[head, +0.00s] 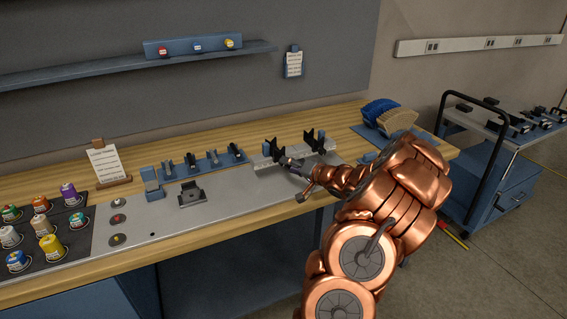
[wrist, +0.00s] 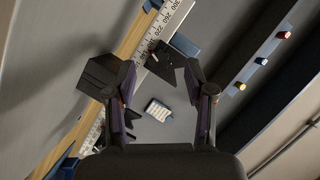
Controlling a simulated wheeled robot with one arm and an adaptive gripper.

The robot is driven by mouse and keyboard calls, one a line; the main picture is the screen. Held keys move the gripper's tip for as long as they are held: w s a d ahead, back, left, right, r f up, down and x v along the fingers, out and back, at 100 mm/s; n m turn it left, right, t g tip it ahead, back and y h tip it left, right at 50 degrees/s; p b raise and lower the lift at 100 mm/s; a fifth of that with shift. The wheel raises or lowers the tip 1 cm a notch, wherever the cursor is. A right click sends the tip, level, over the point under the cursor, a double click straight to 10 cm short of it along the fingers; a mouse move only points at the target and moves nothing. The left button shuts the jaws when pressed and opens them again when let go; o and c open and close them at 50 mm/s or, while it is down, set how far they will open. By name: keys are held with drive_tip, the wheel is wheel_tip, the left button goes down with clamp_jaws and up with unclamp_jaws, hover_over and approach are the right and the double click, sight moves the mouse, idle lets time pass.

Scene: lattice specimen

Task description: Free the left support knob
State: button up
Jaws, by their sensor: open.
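A pale metal rail (head: 300,157) on the bench carries two black supports. The left support (head: 275,148) and the right support (head: 315,140) stand upright and apart. My gripper (head: 284,161) is at the rail's front, close to the left support. I cannot clearly make out the left support knob.
A blue rack (head: 205,163) with several dark holders and a black cradle (head: 191,193) stand left of the rail. Colored jars (head: 50,245) are at far left. The metal bench surface (head: 245,195) is clear in front.

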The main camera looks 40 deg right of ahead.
sight(284, 166)
drive_tip(key=shift+p+x, duration=0.4)
drive_tip(key=shift+x, duration=1.5)
drive_tip(key=shift+c, duration=0.2)
clamp_jaws()
